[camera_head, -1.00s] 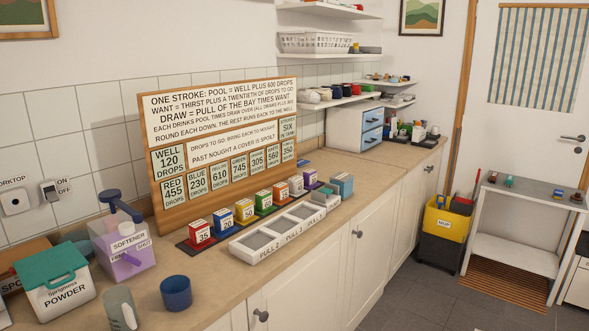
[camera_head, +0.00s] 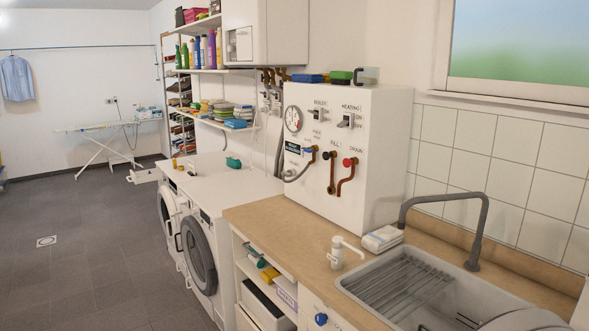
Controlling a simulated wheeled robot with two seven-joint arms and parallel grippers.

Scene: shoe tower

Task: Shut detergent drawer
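Two white front-loading machines stand side by side under a white top left of the wooden counter. The nearer machine (camera_head: 213,222) has a large dark round door (camera_head: 198,256). The farther machine (camera_head: 171,187) has a white-rimmed round door (camera_head: 168,216). A pale tray-like detergent drawer (camera_head: 145,175) sticks out to the left from the upper front of the farther machine, so it looks pulled open. Its contents are too small to tell. Neither of my grippers is in view.
The wooden counter (camera_head: 262,222) with a sink (camera_head: 395,285) and grey tap (camera_head: 478,225) fills the right. A white boiler panel (camera_head: 350,160) stands behind it. An ironing board (camera_head: 95,128) stands at the far wall.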

